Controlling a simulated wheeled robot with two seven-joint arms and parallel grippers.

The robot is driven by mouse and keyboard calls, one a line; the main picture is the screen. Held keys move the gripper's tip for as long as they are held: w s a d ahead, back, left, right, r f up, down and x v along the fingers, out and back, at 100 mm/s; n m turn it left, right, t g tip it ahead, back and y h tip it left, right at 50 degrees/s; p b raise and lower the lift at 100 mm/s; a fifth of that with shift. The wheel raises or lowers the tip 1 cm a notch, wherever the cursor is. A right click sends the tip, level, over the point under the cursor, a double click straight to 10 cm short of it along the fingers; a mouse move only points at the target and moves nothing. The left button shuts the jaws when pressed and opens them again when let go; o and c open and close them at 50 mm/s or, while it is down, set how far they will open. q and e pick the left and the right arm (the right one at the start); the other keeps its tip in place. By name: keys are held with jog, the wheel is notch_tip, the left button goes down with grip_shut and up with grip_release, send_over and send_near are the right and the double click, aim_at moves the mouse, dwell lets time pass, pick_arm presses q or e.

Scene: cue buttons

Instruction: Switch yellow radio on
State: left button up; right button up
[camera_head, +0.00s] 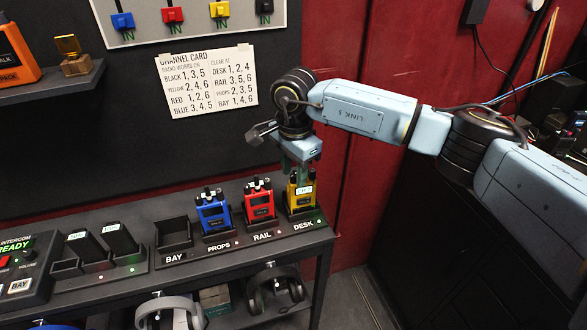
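The yellow radio (301,197) stands upright in the dock labelled DESK, at the right end of the shelf. Its small lit display is too small to read surely. My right gripper (297,172) points down just above the top of this radio, at its knobs. Whether its fingers touch the radio or are open or shut is unclear. The channel card (207,84) on the wall lists yellow 2, 4, 6 and desk 1, 2, 4. My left gripper is not in view.
The red radio (258,203) sits in RAIL and the blue radio (212,212) in PROPS, close to the left. The BAY dock (174,236) is empty. An intercom (22,267) stands at far left. Headphones (276,290) hang below the shelf.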

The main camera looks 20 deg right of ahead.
jog(key=shift+f, duration=0.15)
grip_shut()
jog(key=shift+m+b, duration=0.4)
jog(key=shift+b, duration=0.05)
jog(key=shift+m+b, duration=0.3)
jog(key=shift+m, duration=0.3)
grip_release()
